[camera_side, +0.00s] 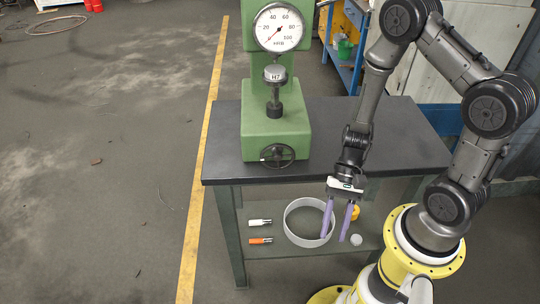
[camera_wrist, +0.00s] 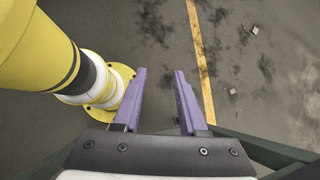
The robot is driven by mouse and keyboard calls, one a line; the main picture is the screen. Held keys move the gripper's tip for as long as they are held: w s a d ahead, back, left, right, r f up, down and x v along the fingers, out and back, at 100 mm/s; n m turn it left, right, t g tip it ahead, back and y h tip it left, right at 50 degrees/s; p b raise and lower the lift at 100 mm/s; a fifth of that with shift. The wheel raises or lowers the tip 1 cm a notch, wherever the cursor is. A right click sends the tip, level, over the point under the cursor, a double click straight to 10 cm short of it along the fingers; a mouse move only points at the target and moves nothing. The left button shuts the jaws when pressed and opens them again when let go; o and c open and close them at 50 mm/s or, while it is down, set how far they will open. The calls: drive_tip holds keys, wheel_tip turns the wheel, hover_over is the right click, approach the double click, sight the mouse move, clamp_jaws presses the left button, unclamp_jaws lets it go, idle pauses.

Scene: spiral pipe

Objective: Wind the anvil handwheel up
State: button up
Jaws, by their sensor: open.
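The handwheel (camera_side: 277,156) is a small dark wheel with a knob, on the lower front of the green hardness tester (camera_side: 251,133). Above it, the anvil on its dark screw (camera_side: 274,108) carries a round block marked H7 (camera_side: 275,75), close under the upper housing. My gripper (camera_side: 337,238) points down in front of the table edge, right of and lower than the handwheel, with its purple fingers apart and nothing between them. In the wrist view the open fingers (camera_wrist: 158,100) show over bare floor; the handwheel is not in that view.
The dark table top (camera_side: 400,135) is clear to the right of the tester. The lower shelf (camera_side: 262,275) holds a grey ring (camera_side: 288,226), a white-labelled tool (camera_side: 259,222), an orange-handled tool (camera_side: 260,240) and small items. A blue cart (camera_side: 343,50) stands behind.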

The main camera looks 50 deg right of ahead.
drive_tip(key=w+n+t+h, duration=0.3)
drive_tip(key=w+n+h, duration=0.4)
drive_tip(key=w+n, duration=0.5)
drive_tip(key=w+a+r+n+t+y, duration=0.1)
drive_tip(key=w+a+r+n+t, duration=0.3)
drive_tip(key=w+a+n, duration=0.35)
wheel_tip(320, 180, up, 18)
drive_tip(key=n+t+y, duration=0.1)
drive_tip(key=n+y, duration=0.1)
drive_tip(key=y, duration=0.2)
hover_over(264, 165)
drive_tip(key=a, duration=0.3)
drive_tip(key=s+d, duration=0.1)
drive_tip(key=d, duration=0.1)
drive_tip(key=s+d+m+g+h, duration=0.1)
drive_tip(key=d, duration=0.2)
drive_tip(key=s+d+h, duration=0.1)
drive_tip(key=s+d, duration=0.1)
drive_tip(key=shift+s+d+r+m+g, duration=0.1)
drive_tip(key=shift+d+r+m+g, duration=0.2)
drive_tip(key=shift+d, duration=0.1)
drive_tip(key=shift+f, duration=0.2)
drive_tip(key=x, duration=1.3)
drive_tip(key=shift+d+f, duration=0.1)
drive_tip(key=shift+f, duration=0.1)
